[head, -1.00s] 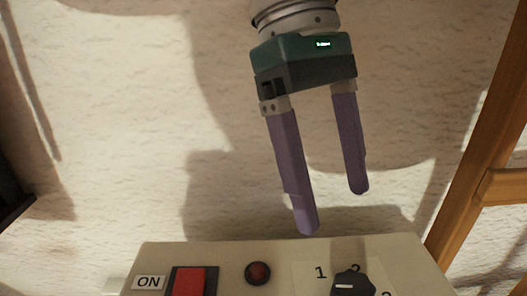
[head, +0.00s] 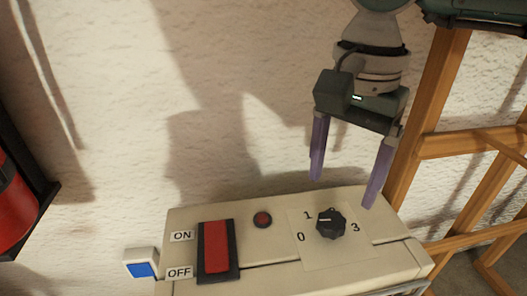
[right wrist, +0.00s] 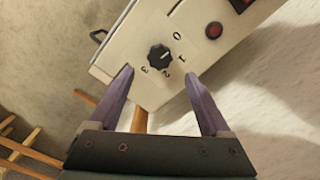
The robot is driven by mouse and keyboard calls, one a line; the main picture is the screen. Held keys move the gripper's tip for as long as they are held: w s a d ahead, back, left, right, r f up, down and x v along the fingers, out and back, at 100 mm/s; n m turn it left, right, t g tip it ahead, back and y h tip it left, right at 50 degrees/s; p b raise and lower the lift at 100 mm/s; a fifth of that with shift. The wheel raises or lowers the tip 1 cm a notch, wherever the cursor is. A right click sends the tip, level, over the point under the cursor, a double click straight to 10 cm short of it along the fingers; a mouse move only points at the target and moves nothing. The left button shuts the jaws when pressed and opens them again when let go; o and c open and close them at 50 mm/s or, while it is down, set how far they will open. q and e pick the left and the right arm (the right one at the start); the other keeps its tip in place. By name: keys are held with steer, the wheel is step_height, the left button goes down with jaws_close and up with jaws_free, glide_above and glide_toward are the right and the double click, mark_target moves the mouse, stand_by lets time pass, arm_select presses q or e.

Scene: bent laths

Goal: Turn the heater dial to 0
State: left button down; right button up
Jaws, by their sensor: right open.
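The heater dial (head: 331,224) is a black knob on top of the cream heater box (head: 275,278). Its white mark points left, roughly toward the 1. The 0 is at its lower left and the 3 at its right in the head view; the 2 does not show there. My right gripper (head: 343,191) is open and empty, its purple fingers pointing down, above and behind the dial and apart from it. In the right wrist view, the dial (right wrist: 159,55) lies just beyond the gap between the open fingertips (right wrist: 159,73), with 0 to 3 around it. My left gripper is not in view.
A red ON/OFF switch (head: 216,247) and a round red lamp (head: 262,219) are on the box. A blue-faced white block (head: 141,263) is at its left. A wooden frame (head: 470,145) stands at right, a red cylinder (head: 12,205) at far left. A rough wall is behind.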

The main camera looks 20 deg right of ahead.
mark_target(332, 220)
step_height(332, 220, down, 7)
steer(key=shift+f+b, duration=0.1)
steer(key=shift+b, duration=0.9)
steer(key=shift+c, duration=0.2)
